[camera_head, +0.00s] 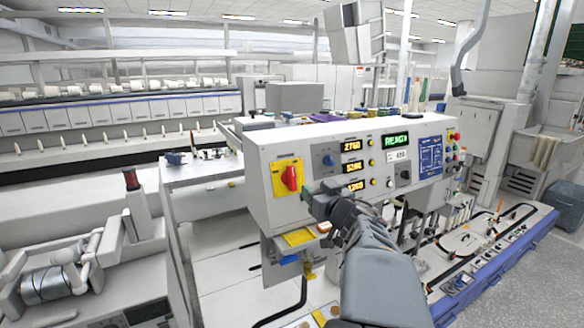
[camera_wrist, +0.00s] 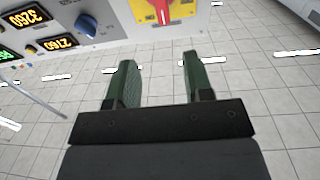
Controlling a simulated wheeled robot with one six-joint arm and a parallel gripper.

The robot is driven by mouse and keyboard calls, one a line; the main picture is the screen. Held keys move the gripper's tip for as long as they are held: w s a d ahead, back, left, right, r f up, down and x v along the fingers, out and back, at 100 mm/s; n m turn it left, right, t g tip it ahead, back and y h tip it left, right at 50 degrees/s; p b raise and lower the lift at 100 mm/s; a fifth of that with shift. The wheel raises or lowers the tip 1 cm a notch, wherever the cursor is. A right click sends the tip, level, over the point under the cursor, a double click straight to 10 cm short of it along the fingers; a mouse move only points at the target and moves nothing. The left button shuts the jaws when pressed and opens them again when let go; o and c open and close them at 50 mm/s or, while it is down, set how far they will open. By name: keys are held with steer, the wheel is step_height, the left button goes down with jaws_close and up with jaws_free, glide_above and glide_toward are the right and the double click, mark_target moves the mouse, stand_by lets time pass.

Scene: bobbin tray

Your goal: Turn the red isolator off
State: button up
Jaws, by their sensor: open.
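The red isolator (camera_head: 291,178) is a red rotary handle on a yellow plate (camera_head: 280,165) at the left end of the grey control panel. In the head view its handle stands close to upright. In the wrist view the red handle (camera_wrist: 162,8) shows at the top edge, cut off by the frame, on its yellow plate. My gripper (camera_wrist: 155,65) is open and empty, with its two green fingers apart below the handle in that picture. In the head view my arm reaches up to the panel just right of the isolator, and the fingers are hard to make out.
A blue knob (camera_head: 328,160) sits right of the isolator; it also shows in the wrist view (camera_wrist: 86,25). Orange displays (camera_head: 352,145), a green display (camera_head: 396,140) and small buttons lie further right. A yellow label (camera_head: 299,237) is below the panel. The floor (camera_wrist: 270,70) is clear.

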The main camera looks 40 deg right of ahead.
mark_target(293, 172)
steer(key=shift+y, duration=0.3)
steer(key=w, duration=0.4)
steer(key=w+d+p, duration=0.1)
steer(key=w, duration=0.4)
steer(key=w+d, duration=0.1)
steer(key=w, duration=0.3)
steer(key=shift+w+r+p, duration=0.15)
steer(key=shift+w+p, duration=0.05)
steer(key=shift+p, duration=0.1)
steer(key=shift+c, duration=0.3)
jaws_close()
